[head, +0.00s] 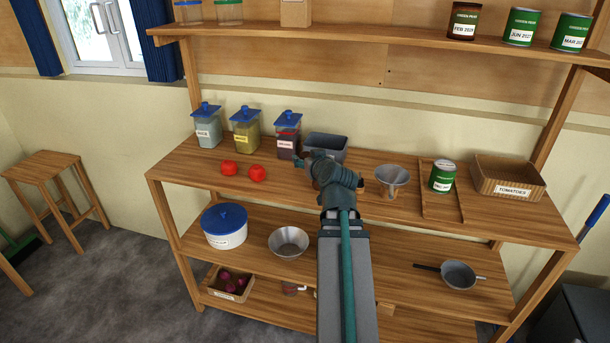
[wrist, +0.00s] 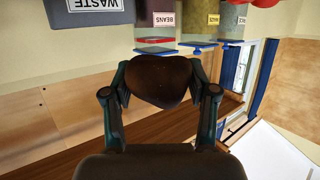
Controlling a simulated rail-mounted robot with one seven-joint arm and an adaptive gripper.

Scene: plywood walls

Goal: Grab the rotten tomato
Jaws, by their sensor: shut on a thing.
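The rotten tomato (wrist: 158,82) is dark brown and sits between the two fingers of my gripper (wrist: 160,88) in the wrist view, with a finger pressed to each side. In the head view my gripper (head: 318,160) is above the shelf, in front of the grey bin, and my arm mostly hides what it holds. Two bright red tomatoes, a left one (head: 229,168) and a right one (head: 257,174), lie on the wooden shelf to the left of my gripper.
A grey bin (head: 326,146) labelled WASTE in the wrist view (wrist: 88,8) stands just behind my gripper. Blue-lidded jars, including the beans jar (head: 287,135), stand left of it. A funnel (head: 393,179), a green can (head: 443,177) and a TOMATOES box (head: 508,178) are to the right.

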